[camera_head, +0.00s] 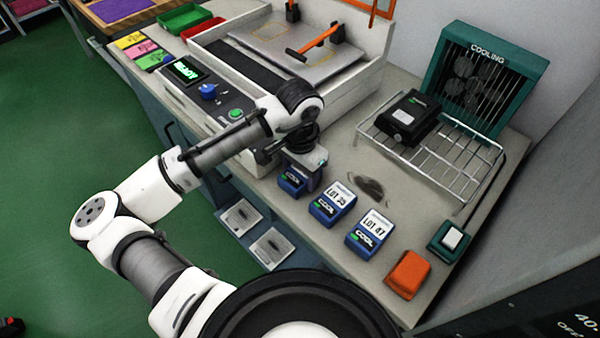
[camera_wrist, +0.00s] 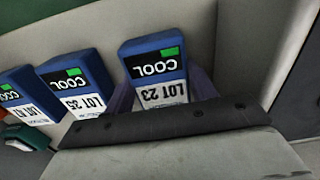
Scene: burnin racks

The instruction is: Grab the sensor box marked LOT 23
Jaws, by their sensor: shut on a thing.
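The blue sensor box marked LOT 23 (camera_wrist: 156,72) shows in the wrist view with a white label and a black COOL panel with a green patch, upside down there. My gripper (camera_wrist: 165,105) is shut on it, with the fingers at its sides. In the head view my gripper (camera_head: 304,166) is over the box (camera_head: 291,182), whose upper part is hidden. I cannot tell whether the box touches the bench. Similar blue boxes marked LOT 35 (camera_head: 333,204) and LOT 47 (camera_head: 368,234) stand to its right in the head view.
An orange block (camera_head: 408,274) and a green box with a white top (camera_head: 450,240) stand at the right end. A wire rack (camera_head: 455,165) holds a black box (camera_head: 409,117) before the COOLING fan unit (camera_head: 480,75). The READY machine (camera_head: 215,100) stands left.

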